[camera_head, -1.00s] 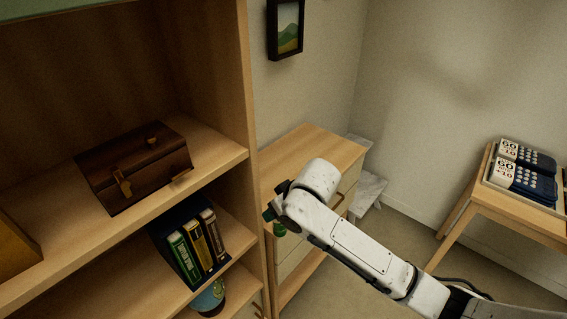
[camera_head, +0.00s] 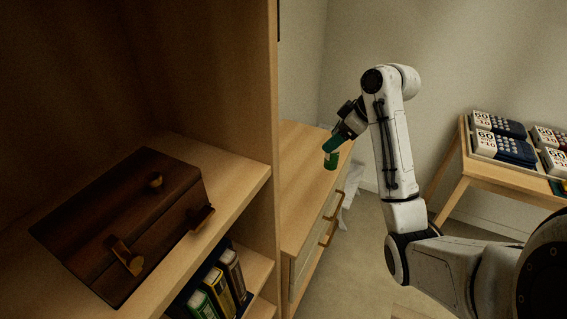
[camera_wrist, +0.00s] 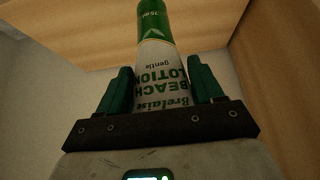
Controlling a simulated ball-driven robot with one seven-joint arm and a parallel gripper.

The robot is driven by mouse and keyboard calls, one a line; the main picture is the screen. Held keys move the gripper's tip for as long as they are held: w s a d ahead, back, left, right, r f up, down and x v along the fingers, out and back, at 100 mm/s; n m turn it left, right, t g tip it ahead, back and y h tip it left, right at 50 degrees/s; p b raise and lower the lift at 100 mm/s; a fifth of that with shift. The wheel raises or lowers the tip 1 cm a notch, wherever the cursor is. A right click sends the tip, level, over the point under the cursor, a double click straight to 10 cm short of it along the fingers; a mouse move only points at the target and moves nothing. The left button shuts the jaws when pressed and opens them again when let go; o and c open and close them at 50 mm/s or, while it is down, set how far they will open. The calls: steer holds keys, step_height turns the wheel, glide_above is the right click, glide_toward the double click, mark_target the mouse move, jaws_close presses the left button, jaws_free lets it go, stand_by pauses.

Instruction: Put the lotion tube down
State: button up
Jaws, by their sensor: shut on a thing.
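The lotion tube (camera_wrist: 165,70) is white with green ends and reads "Beach Lotion" in the wrist view. My gripper (camera_wrist: 163,95) is shut on it, with a green finger on each side. In the head view my gripper (camera_head: 343,143) points down and left, and the green end of the tube (camera_head: 331,160) shows below it. The tube appears in front of the wooden top of a dresser (camera_head: 305,185). I cannot tell whether it touches that top.
A tall wooden shelf (camera_head: 225,170) at the left holds a dark brown case (camera_head: 125,225), with several books (camera_head: 222,287) below. A small wooden table (camera_head: 465,165) at the right bears boxes (camera_head: 503,140). Most of the dresser top is clear.

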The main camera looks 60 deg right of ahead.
steer(key=w+d+f, duration=0.2)
steer(key=w+f, duration=0.4)
steer(key=w+d+f+p, duration=0.1)
steer(key=w+d+f, duration=0.2)
steer(key=w+f, duration=0.3)
steer(key=shift+w+d+f, duration=0.2)
steer(key=shift+d+f, duration=0.1)
steer(key=shift+f, duration=0.1)
steer(key=shift+f, duration=0.2)
steer(key=o, duration=1.4)
steer(key=shift+r, duration=0.1)
steer(key=v, duration=1.2)
steer(key=shift+r, duration=0.15)
